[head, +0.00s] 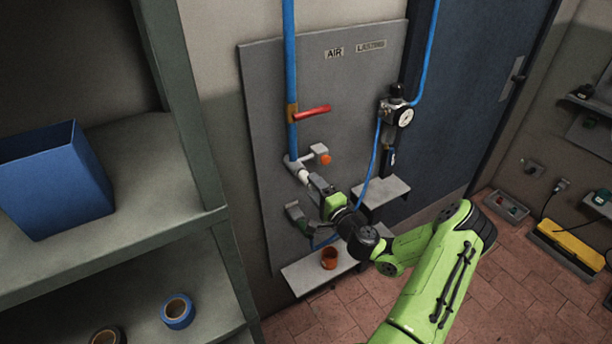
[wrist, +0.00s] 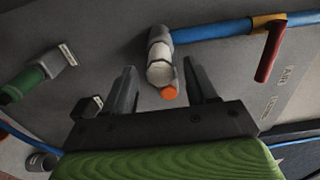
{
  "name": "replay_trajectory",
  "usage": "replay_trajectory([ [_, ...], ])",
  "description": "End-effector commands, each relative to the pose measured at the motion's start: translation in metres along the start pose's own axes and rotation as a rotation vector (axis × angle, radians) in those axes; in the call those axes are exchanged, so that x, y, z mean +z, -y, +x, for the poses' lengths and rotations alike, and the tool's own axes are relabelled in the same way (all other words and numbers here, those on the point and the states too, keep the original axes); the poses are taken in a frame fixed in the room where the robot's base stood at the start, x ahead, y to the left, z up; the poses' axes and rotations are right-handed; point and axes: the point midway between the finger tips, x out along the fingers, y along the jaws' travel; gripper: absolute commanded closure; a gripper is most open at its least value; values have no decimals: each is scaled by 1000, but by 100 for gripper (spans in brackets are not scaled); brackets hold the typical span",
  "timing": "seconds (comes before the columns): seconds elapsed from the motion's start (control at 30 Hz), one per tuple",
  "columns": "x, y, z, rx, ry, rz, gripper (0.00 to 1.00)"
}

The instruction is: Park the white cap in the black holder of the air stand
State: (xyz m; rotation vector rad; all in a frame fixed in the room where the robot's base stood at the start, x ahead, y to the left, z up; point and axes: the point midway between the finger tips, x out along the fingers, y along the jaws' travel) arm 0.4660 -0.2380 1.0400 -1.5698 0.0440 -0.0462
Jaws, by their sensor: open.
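The white cap (wrist: 159,72) sits on the end of the grey pipe fitting on the wall panel. In the head view the white cap (head: 303,176) is just beyond my fingertips. My gripper (head: 316,183) is open. In the wrist view its two fingers (wrist: 160,70) stand apart on either side of the cap; I cannot tell whether they touch it.
An orange knob (wrist: 168,93) is close beside the cap. A red lever (head: 312,113) is on the blue pipe (head: 290,60). A green hose connector (wrist: 24,83) sits by a grey bracket (head: 294,211). An orange cup (head: 328,259) stands on the lower shelf (head: 305,275).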

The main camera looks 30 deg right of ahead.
Motion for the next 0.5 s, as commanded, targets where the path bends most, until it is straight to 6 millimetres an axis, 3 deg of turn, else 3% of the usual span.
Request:
replay_trajectory([
  [0.2, 1, 2, 32, -2, 1, -4, 43],
  [0.5, 0, 0, 48, 0, 0, 0, 43],
])
